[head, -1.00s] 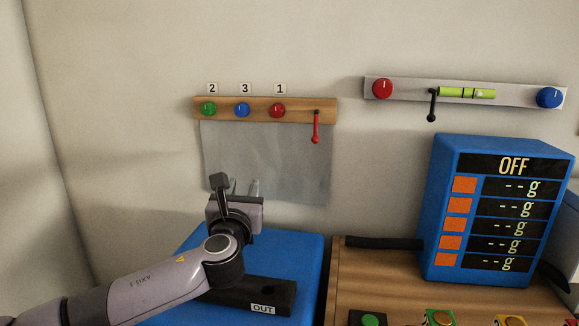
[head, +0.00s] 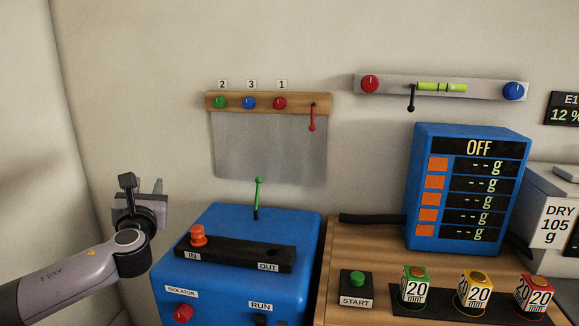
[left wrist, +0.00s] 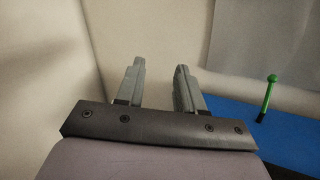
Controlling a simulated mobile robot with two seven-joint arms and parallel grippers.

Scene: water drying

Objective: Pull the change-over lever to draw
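Three levers show, none with a readable "draw" label, and I cannot tell which is the change-over lever. A green-topped lever (head: 258,197) stands upright at the back of the blue box (head: 222,226). It also shows in the left wrist view (left wrist: 268,96), right of my fingers. A red lever (head: 312,118) hangs down from the wooden board (head: 296,103). A black lever (head: 411,99) hangs from the grey rail (head: 440,91). My left gripper (head: 150,187) is left of the blue box, apart from every lever. In the left wrist view its fingers (left wrist: 159,80) are apart and empty.
The blue box carries a black IN/OUT bar (head: 235,250) with an orange knob (head: 198,236) at IN. A scale display (head: 468,190) reads OFF. A green START button (head: 357,279) and several numbered blocks stand on the wooden bench (head: 350,232). The left wall (head: 25,150) is near my left gripper.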

